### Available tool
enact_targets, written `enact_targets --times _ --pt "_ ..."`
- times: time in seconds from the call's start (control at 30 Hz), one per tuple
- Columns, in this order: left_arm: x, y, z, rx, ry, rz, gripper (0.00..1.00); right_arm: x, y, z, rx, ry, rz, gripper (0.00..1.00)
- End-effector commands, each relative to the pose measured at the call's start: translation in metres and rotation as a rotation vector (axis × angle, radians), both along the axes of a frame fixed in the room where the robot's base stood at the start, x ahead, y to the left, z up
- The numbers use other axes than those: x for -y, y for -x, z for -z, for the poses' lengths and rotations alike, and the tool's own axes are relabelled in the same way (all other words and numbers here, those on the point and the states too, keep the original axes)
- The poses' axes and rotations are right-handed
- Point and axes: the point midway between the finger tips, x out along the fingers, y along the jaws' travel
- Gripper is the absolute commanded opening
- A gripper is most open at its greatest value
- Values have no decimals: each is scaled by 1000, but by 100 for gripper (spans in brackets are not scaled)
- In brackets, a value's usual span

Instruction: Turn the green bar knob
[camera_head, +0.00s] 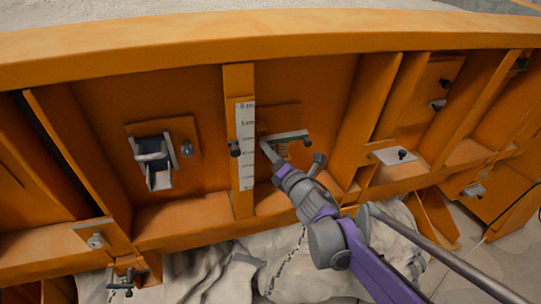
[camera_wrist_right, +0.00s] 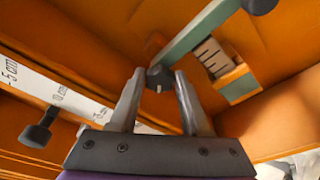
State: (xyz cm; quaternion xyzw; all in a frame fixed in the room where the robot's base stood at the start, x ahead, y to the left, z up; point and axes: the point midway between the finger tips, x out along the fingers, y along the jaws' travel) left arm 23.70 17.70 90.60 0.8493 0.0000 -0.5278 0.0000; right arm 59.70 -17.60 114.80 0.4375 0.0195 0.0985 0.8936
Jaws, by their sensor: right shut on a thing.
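The green bar (camera_head: 287,136) is fixed to an orange panel of the sandbed in the head view, and shows larger in the wrist view (camera_wrist_right: 200,35). The dark green bar knob (camera_wrist_right: 158,78) sits at its near end, and a second dark knob (camera_wrist_right: 260,4) at its other end. My right gripper (camera_head: 264,147) reaches the bar's left end. In the wrist view its fingertips (camera_wrist_right: 160,74) are on either side of the near knob and hold it. In the head view the held knob is mostly hidden by the fingers. My left gripper is not in view.
A white scale strip (camera_head: 246,142) on an upright post stands just left of my gripper, with a dark knob (camera_head: 234,148). A metal bracket (camera_head: 156,160) is further left. Orange ribs (camera_head: 368,115) stand on the right. Pale, crumpled material lies below the frame.

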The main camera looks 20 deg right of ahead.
Motion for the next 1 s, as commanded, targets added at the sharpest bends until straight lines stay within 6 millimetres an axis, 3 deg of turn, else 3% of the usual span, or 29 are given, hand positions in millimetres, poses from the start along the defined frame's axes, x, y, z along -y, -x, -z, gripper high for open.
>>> enact_targets --times 1.0 --pt "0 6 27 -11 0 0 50 0 -1 6 -33 -951 -169 0"
